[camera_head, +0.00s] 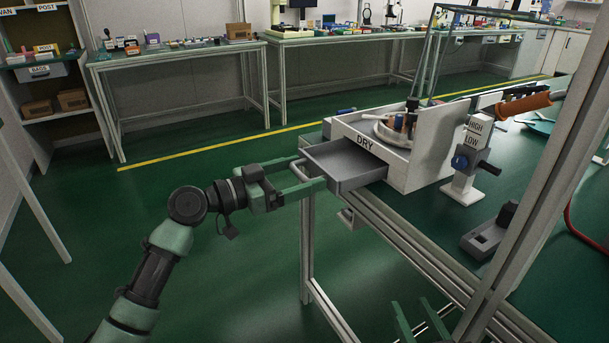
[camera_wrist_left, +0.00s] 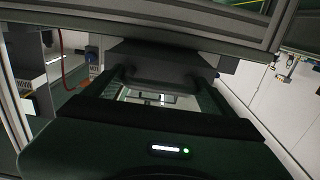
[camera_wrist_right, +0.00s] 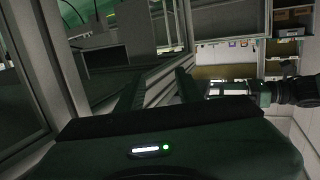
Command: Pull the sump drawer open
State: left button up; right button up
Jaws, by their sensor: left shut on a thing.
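The sump drawer (camera_head: 352,177) is a grey open-topped tray. It sticks out to the left from the white box (camera_head: 430,162) marked DRY, and its inside looks empty. My left gripper (camera_head: 304,180) is at the drawer's front, shut on its pale handle (camera_head: 299,169). In the left wrist view the dark drawer (camera_wrist_left: 160,62) lies between and beyond the fingers; the exact grip is hard to see there. My right gripper (camera_head: 424,322) is low at the bottom edge of the head view, its fingers apart and empty, away from the drawer.
The box stands on a green-topped bench (camera_head: 400,222) with a metal frame. A lever stand marked HIGH and LOW (camera_head: 474,150) and a dark grey block (camera_head: 488,238) are on the bench. An upright post (camera_head: 545,190) crosses the right side. Green floor is open left of the bench.

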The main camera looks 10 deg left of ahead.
pick_arm(q)
jog(key=shift+d+f, duration=0.1)
jog(key=shift+d, duration=0.1)
jog(key=o, duration=1.8)
pick_arm(e)
jog(key=shift+d, duration=0.1)
pick_arm(q)
jog(key=shift+a, duration=0.1)
jog(key=v, duration=0.7)
jog(key=shift+s+a, duration=0.2)
jog(key=shift+s, duration=0.1)
pick_arm(e)
jog(key=shift+s+d+f+g, duration=0.1)
jog(key=shift+s+f+g, duration=0.1)
jog(key=shift+f+g, duration=0.35)
